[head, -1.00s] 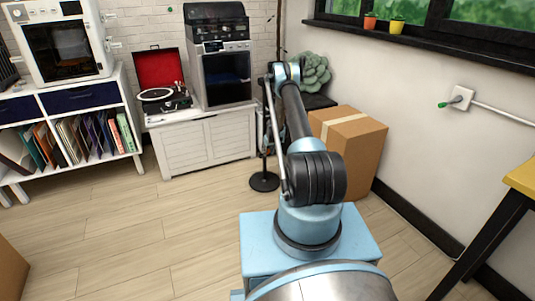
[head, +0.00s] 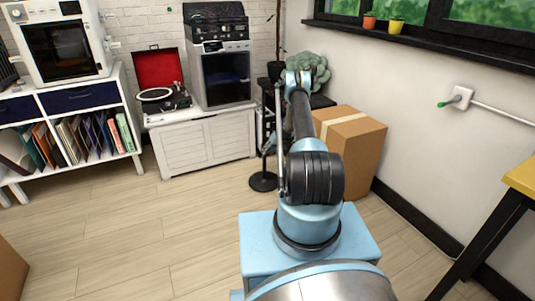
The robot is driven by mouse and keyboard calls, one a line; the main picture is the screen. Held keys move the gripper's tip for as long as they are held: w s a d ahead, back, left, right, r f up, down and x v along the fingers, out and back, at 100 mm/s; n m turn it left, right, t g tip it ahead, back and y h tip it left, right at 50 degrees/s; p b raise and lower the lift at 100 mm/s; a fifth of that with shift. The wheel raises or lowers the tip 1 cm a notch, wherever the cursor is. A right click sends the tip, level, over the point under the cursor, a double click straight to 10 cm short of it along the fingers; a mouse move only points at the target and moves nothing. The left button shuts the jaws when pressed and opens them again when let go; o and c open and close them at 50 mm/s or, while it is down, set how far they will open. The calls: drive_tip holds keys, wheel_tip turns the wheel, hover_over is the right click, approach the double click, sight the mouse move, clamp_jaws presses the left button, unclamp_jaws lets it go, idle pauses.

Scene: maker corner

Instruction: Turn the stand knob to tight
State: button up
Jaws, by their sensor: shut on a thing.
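The stand shows by its round black base (head: 263,181) on the floor and part of its thin dark pole (head: 264,150), just left of my arm. Its knob cannot be made out; the upper part of the stand is crowded by my arm and dark things behind. My arm reaches away from me toward the stand, its far blue joint beside the top of the pole.
A cardboard box (head: 350,150) stands close to the right of my arm. A white cabinet (head: 205,145) with a record player (head: 163,97) is behind left. A yellow-topped table (head: 521,178) is at the right edge.

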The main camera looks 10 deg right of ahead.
drive_tip(key=o, duration=1.1)
drive_tip(key=shift+c, duration=0.2)
drive_tip(key=v, duration=1.1)
drive_tip(key=shift+r, duration=0.4)
drive_tip(key=shift+d, duration=0.15)
